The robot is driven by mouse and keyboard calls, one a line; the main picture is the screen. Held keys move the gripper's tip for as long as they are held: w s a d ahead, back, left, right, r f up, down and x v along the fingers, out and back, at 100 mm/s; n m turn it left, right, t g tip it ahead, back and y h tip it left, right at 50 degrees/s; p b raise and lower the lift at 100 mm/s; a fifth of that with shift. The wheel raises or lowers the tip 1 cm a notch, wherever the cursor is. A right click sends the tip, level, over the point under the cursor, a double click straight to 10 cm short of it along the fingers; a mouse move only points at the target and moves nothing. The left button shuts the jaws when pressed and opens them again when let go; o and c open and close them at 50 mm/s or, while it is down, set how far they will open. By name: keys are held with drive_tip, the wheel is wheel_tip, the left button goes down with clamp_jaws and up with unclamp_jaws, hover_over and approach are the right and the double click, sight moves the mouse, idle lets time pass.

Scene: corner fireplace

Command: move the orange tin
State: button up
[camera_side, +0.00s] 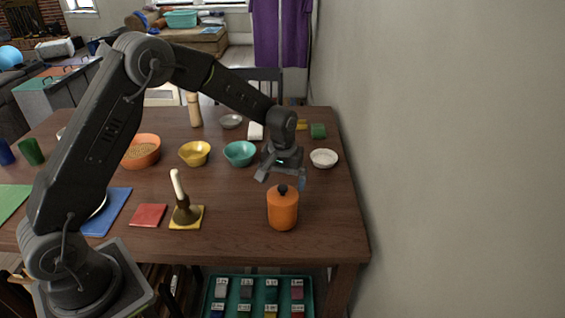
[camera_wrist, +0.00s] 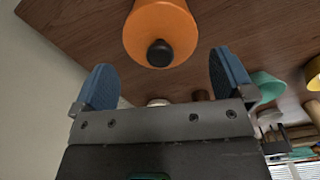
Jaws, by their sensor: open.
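The orange tin (camera_side: 283,210) is a cylinder with a dark round knob on its lid. It stands upright near the front right of the wooden table. In the wrist view the orange tin (camera_wrist: 160,30) shows at the top centre, its knob toward me. My gripper (camera_side: 282,179) is above and just behind the tin, with its fingers spread. In the wrist view my gripper's two blue finger pads (camera_wrist: 165,80) are wide apart with nothing between them, and the tin lies beyond them.
A teal bowl (camera_side: 240,153), a yellow bowl (camera_side: 195,153) and a white bowl (camera_side: 324,158) stand behind the tin. A bell with a pale handle (camera_side: 183,208) stands on a yellow square to the left. A red square (camera_side: 149,215) lies further left. Bare table surrounds the tin.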

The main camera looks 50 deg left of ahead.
sight(282, 186)
drive_tip(key=shift+f, duration=2)
drive_tip(key=c, duration=0.7)
drive_tip(key=shift+a, duration=0.1)
drive_tip(key=shift+c, duration=0.2)
